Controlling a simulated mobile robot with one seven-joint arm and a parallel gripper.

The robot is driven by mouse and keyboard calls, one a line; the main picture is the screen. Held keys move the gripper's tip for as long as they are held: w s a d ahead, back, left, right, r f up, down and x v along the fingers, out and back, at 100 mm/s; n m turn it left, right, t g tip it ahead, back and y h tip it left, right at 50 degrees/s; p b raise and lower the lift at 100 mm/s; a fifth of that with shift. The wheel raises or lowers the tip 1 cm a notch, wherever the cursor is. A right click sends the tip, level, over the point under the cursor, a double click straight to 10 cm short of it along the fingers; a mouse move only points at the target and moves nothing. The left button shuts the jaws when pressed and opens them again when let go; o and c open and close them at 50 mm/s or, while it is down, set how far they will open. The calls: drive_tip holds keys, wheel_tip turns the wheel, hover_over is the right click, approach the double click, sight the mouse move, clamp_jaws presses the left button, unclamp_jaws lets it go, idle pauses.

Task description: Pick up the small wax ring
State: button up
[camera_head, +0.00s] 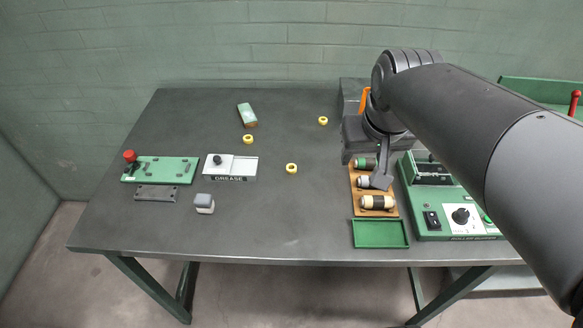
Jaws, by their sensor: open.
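Three small yellow rings lie apart on the dark grey table: one ring (323,121) towards the back, one ring (248,139) at the left, and one ring (291,168) nearer the front. They look alike in size, and I cannot tell which is the small wax ring or what they are made of. My gripper (382,181) is open over the wooden tray at the right, close to its spools and well to the right of all three rings. My arm partly hides it, and I cannot tell whether it touches a spool.
The wooden tray (375,213) holds several spools, with a green tray (380,234) in front. A green control machine (456,226) stands to the right. The table's middle front is clear.

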drive_tip(key=w+a+f+n+g, duration=0.1)
drive_tip(key=w+a+f, duration=0.15)
drive_tip(key=w, duration=0.35)
drive_tip(key=w+a+f+n+g, duration=0.1)
drive_tip(key=w+a, duration=0.3)
drive_tip(key=w, duration=0.1)
drive_tip(key=n+g, duration=0.1)
drive_tip(key=g, duration=0.1)
hover_over(291, 163)
wheel_tip(291, 163, down, 8)
drive_tip(key=f, duration=0.5)
drive_tip(key=shift+s+f, duration=0.15)
drive_tip(key=shift+s, duration=0.15)
drive_tip(key=f, duration=0.4)
drive_tip(key=shift+s+f, duration=0.1)
drive_tip(key=shift+s, duration=0.3)
drive_tip(key=shift+f, duration=0.6)
drive_tip(key=shift+c, duration=0.4)
drive_tip(key=c, duration=1)
drive_tip(key=shift+o, duration=0.2)
drive_tip(key=shift+r, duration=0.15)
